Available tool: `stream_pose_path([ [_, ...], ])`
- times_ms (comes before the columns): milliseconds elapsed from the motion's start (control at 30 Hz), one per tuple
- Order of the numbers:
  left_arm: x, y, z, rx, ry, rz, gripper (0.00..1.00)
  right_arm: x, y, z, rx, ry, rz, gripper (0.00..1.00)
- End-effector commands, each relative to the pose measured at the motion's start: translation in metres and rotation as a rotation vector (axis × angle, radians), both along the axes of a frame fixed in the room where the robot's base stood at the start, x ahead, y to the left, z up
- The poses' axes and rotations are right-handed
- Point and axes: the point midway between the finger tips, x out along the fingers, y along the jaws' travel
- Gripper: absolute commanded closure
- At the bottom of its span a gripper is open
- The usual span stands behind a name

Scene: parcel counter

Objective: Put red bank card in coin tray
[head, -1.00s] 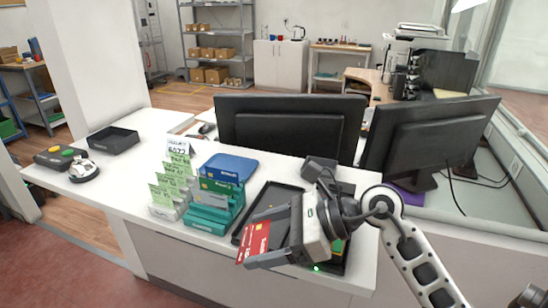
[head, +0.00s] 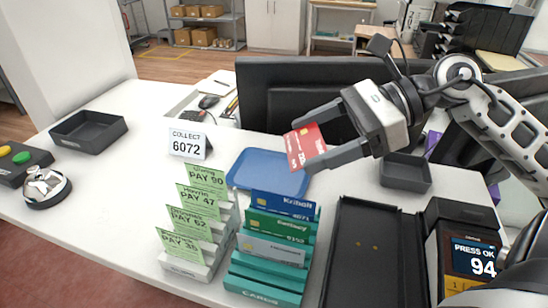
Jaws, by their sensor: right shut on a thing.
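The red bank card (head: 302,150) is held in the jaws of my right gripper (head: 315,145). The card is tilted and its outer part sticks out to the left of the fingers. In the picture it is above the far right part of a shallow blue tray (head: 250,172), apart from it. A small dark tray (head: 405,174) stands to the right of the gripper. A black tray (head: 88,132) is at the far left. No label shows which one is the coin tray. My left gripper is not in view.
A teal card rack (head: 262,283) with several cards and a stand of green pay slips (head: 195,262) are in front. A long dark tray (head: 362,265) and a card terminal (head: 470,255) are right. Monitors (head: 260,95) stand behind. A bell (head: 45,188) is left.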

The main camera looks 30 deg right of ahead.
Motion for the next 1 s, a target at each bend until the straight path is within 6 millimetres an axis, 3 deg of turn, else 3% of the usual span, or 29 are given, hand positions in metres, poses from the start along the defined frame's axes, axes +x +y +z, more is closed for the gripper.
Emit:
stream_pose_path([
  [200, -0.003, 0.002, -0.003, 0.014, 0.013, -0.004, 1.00, 0.046, -0.002, -0.021, -0.006, -0.001, -0.003, 0.44],
  [400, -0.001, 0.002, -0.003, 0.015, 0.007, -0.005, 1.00, 0.068, -0.002, -0.046, 0.003, -0.008, -0.006, 0.44],
  [867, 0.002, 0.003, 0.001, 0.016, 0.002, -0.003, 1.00, 0.092, -0.001, -0.077, 0.002, -0.005, -0.003, 0.44],
  [1000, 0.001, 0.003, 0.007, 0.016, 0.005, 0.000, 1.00, 0.091, -0.001, -0.097, 0.003, 0.002, -0.004, 0.44],
])
